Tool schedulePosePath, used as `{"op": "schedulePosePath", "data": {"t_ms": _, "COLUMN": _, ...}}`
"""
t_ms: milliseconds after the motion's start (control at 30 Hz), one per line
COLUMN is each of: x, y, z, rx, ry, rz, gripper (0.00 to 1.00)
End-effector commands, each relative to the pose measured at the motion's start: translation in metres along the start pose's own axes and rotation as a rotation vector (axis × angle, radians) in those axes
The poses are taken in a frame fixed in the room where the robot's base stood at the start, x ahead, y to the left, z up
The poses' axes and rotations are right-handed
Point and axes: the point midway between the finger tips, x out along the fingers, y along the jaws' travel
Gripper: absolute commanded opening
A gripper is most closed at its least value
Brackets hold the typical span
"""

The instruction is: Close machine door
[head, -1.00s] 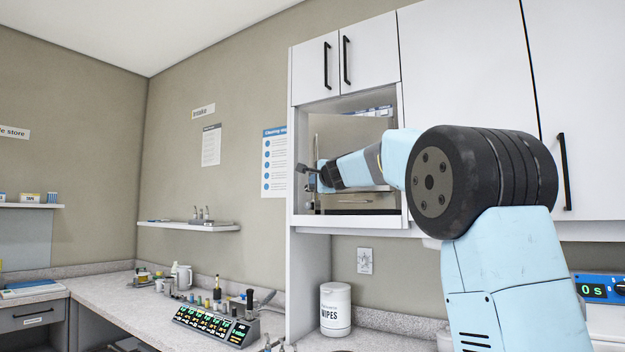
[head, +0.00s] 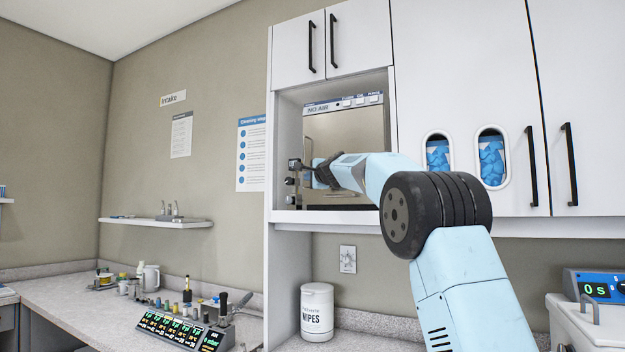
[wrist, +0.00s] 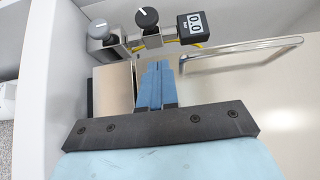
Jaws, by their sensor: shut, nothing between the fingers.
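The machine (head: 342,102) stands in an open bay of the wall cabinet, with a "NO AIR" strip along its top. Its tan metal door (head: 350,130) faces me in the head view. In the wrist view the door (wrist: 285,95) fills the right side and carries a bar handle (wrist: 240,55). My gripper (wrist: 155,68) is shut and empty, its blue fingers beside the handle's left end. In the head view my gripper (head: 316,178) is at the door's left part, partly hidden by my wrist. I cannot tell whether the door is fully shut or whether my fingers touch it.
The cabinet's side wall (head: 284,150) is just left. Below are a wipes tub (head: 317,312) and a counter (head: 75,317) with a lit control unit (head: 185,330).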

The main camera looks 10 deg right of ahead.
Motion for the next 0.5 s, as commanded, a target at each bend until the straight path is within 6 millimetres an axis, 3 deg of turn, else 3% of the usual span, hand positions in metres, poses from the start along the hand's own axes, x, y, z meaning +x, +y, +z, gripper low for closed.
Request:
{"op": "schedulePosePath", "data": {"t_ms": 100, "x": 0.004, "y": 0.002, "z": 0.018, "rx": 0.001, "ry": -0.021, "rz": 0.002, "gripper": 0.00}}
{"op": "schedulePosePath", "data": {"t_ms": 500, "x": -0.010, "y": 0.003, "z": 0.044, "rx": 0.000, "ry": -0.024, "rz": 0.004, "gripper": 0.00}}
